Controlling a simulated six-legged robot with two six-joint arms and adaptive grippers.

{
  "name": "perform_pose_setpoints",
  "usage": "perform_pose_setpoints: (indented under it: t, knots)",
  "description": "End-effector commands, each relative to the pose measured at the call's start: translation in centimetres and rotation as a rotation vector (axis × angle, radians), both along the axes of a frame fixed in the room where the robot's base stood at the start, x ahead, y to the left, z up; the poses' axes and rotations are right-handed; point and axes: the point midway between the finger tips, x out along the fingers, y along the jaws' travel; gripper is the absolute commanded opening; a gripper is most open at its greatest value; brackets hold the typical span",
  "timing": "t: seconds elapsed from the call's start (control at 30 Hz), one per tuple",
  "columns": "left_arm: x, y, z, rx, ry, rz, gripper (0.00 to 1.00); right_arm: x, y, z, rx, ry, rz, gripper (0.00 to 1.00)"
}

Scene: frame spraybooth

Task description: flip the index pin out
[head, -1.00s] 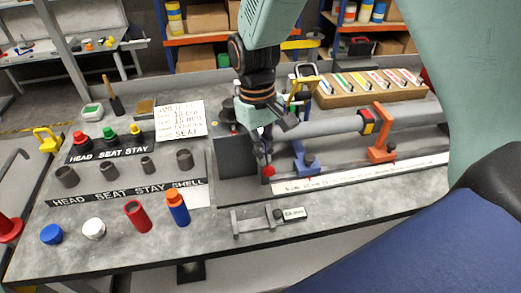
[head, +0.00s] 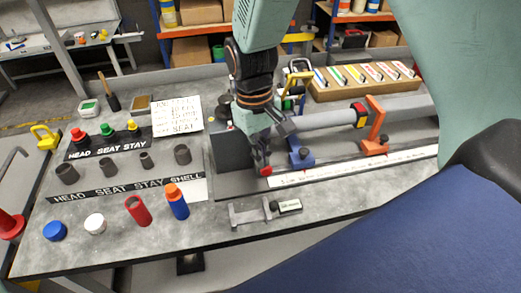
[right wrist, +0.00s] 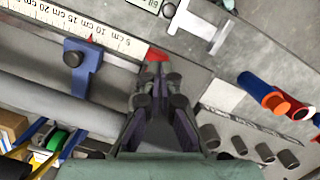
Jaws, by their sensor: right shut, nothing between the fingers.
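What looks like the index pin shows as a red tip (head: 265,170) at the front of the dark block at the left end of the grey tube. In the right wrist view the red tip (right wrist: 156,53) sits just beyond my fingertips; I cannot tell whether they touch it. My right gripper (head: 262,162) is shut and empty, pointing down at the red tip and covering part of the block. It also shows in the right wrist view (right wrist: 157,80). The rest of the pin is hidden. My left gripper is not in view.
The grey tube (head: 325,120) runs right through a blue clamp (head: 301,156) and an orange clamp (head: 376,128). A white ruler (head: 350,167) lies in front. A grey caliper-like gauge (head: 255,213) lies near the bench's front edge. Coloured caps and cups stand left.

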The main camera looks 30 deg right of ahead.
Motion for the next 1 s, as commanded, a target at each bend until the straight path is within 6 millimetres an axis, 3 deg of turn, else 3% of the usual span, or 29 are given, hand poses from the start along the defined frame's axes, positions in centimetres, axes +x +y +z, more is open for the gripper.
perform_pose_setpoints:
  t: [0.13,0.27,0.7,1.0]
  knots:
    - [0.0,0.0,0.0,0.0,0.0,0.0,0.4,0.1,0.0,0.3,0.0,-0.002,0.0,0.0]
    - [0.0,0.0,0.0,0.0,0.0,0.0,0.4,0.4,0.0,1.8,0.0,-0.005,0.0,0.0]
    - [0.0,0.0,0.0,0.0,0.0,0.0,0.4,1.4,0.2,10.2,0.0,-0.005,0.0,0.0]
    - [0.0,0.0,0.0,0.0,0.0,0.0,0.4,1.5,0.3,12.0,0.0,-0.001,0.0,0.0]
